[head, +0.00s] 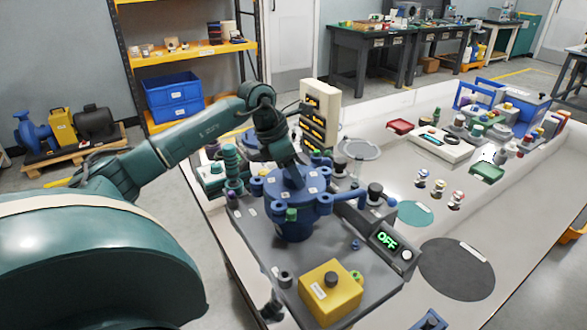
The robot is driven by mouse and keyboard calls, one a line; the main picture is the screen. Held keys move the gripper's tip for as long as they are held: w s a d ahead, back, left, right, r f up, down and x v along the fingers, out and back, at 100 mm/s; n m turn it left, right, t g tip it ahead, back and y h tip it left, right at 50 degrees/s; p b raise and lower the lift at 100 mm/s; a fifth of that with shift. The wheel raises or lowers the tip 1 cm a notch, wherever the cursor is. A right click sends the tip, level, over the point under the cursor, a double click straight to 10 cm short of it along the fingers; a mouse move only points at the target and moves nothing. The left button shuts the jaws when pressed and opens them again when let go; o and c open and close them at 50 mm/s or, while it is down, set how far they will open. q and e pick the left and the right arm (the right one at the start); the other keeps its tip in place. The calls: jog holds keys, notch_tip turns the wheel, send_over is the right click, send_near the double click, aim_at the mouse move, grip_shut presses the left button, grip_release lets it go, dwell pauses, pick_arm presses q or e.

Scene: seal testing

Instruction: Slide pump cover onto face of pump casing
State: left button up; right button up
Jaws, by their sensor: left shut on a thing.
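The blue pump casing (292,226) stands on a dark grey base plate near the middle of the head view. A blue round cover (288,181) with lugs around its rim is at the top of the casing. From this angle I cannot tell whether it is fully seated or slightly apart. My left arm comes in from the left, and my left gripper (297,170) points down at the top of the cover, shut on it. The fingertips are small and partly hidden. My right gripper is not in view.
A bin rack (318,115) stands behind the casing.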

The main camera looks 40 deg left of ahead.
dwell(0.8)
pick_arm(q)
jog(key=o, duration=1.3)
jog(key=shift+c, duration=0.2)
jog(key=shift+o, duration=1.3)
jog(key=shift+f, duration=0.2)
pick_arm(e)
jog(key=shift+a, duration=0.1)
pick_arm(q)
jog(key=shift+r+p, duration=0.6)
jog(key=shift+r, duration=0.25)
notch_tip(320, 180, up, 7)
jog(key=p, duration=0.5)
jog(key=shift+r+p, duration=0.3)
jog(key=shift+p, duration=0.15)
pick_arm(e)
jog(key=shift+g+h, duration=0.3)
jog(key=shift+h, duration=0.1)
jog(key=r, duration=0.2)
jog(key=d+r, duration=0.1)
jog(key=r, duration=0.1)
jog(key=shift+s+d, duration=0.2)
